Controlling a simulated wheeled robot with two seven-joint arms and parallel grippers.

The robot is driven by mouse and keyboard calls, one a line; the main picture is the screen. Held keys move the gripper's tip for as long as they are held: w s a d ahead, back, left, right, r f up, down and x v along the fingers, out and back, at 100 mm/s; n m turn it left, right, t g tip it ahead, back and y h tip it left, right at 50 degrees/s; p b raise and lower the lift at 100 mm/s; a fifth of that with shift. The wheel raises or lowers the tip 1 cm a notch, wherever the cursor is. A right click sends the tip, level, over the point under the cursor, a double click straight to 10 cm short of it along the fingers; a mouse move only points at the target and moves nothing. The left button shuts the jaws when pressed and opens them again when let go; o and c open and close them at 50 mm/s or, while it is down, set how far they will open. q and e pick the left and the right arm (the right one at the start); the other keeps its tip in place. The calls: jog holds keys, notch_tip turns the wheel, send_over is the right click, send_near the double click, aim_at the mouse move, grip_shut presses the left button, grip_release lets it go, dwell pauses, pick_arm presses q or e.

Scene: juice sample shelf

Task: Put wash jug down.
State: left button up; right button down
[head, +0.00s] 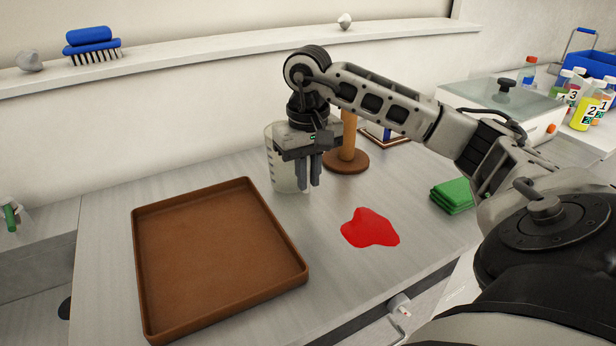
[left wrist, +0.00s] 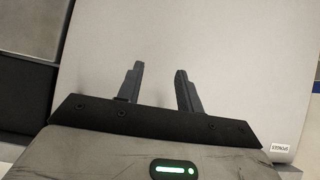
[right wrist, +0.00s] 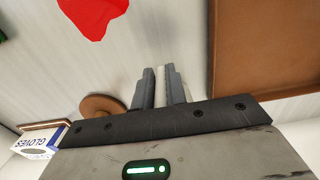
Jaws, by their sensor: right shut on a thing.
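The wash jug (head: 273,165) is a clear, upright container with marks on its side, at the back of the counter, right of the brown tray. My right gripper (head: 308,184) points down and is shut on the jug's right side. I cannot tell whether its base touches the counter. In the right wrist view a pale strip of the jug (right wrist: 165,84) shows between the close fingers; the rest is hidden. My left gripper (left wrist: 160,88) shows only in the left wrist view, open and empty before a pale panel.
The brown tray (head: 141,250) lies front left. A red spill (head: 370,228) lies right of the jug. A wooden stand (head: 346,163) is close behind the right gripper. A green cloth (head: 452,196) lies at the right. Bare counter lies between tray and spill.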

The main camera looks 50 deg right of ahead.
jog(key=shift+f, duration=0.45)
jog(key=shift+f, duration=0.1)
jog(key=c, duration=1.4)
grip_release()
jog(key=shift+c, duration=0.2)
